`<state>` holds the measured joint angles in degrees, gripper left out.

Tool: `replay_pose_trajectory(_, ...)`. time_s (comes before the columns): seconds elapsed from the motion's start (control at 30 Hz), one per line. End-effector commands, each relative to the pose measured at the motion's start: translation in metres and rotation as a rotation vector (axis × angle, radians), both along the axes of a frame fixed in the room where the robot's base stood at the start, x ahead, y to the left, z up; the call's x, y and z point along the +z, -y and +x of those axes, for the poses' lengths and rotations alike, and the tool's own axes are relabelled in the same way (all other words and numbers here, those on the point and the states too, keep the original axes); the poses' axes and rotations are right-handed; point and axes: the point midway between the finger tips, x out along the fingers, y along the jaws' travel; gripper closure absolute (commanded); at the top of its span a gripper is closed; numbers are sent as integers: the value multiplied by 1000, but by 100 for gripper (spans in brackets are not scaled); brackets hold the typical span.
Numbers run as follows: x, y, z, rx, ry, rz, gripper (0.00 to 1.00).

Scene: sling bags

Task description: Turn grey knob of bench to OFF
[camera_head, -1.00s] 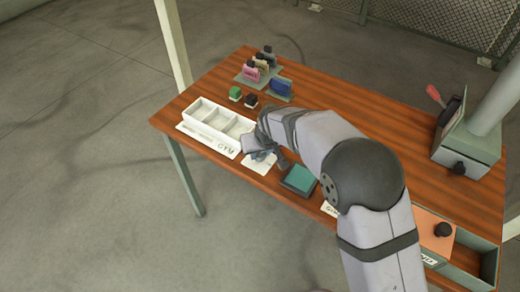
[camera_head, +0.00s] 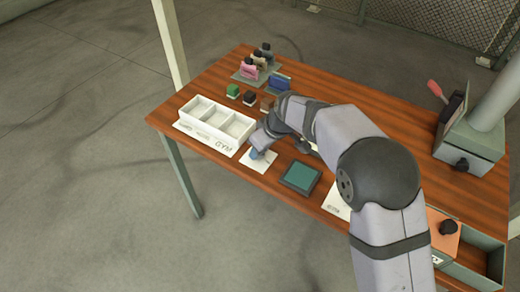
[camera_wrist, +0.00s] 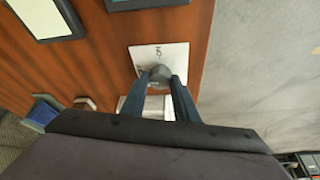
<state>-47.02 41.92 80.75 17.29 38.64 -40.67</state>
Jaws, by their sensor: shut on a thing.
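A grey round knob (camera_wrist: 160,73) sits on a square white plate (camera_wrist: 175,53) at the table's near edge. The plate has small dark marks that I cannot read. In the wrist view my gripper (camera_wrist: 160,80) has its two fingers on either side of the knob, shut on it. In the head view my gripper (camera_head: 258,152) is low over the same white plate (camera_head: 260,165), and its fingers hide most of the knob. I cannot tell which way the knob points.
Small blocks and several bags (camera_head: 252,68) stand behind. A grey machine (camera_head: 470,140) and an open drawer (camera_head: 475,260) are at the right.

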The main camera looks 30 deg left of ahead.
Motion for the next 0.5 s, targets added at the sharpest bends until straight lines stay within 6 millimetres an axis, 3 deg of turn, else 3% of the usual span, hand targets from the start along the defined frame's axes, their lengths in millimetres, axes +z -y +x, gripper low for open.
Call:
replay_pose_trajectory(0.23,0,1,0,0,0,-2,95)
replay_pose_trajectory(0.27,0,1,0,0,0,-2,66)
replay_pose_trajectory(0.3,0,1,0,0,0,-2,56)
replay_pose_trajectory(0.5,0,0,0,-1,0,-1,54)
